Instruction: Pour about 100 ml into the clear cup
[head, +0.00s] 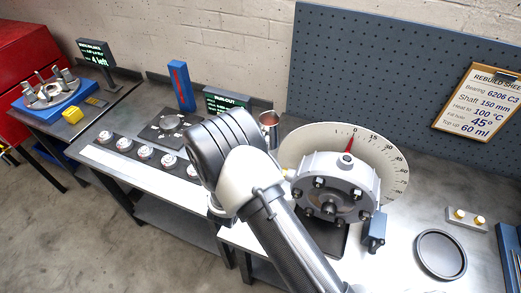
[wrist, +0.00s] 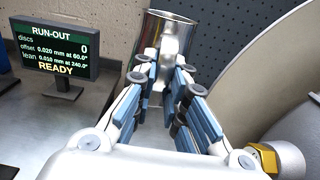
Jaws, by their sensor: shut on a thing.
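A shiny metal beaker (head: 269,120) with a reddish-brown inside shows beyond my arm in the head view. In the wrist view the metal beaker (wrist: 152,35) stands between the fingertips of my gripper (wrist: 167,68), which is shut on it. It looks roughly upright, tilted slightly in the wrist view. My arm hides most of the gripper in the head view. I cannot make out a clear cup in either view.
A round grey housing (head: 338,190) stands before a white dial (head: 395,160) just right of the beaker. A run-out display (wrist: 52,50) stands left. A black round dish (head: 440,254) lies at right. A pegboard (head: 400,60) closes the back. Bare bench lies front right.

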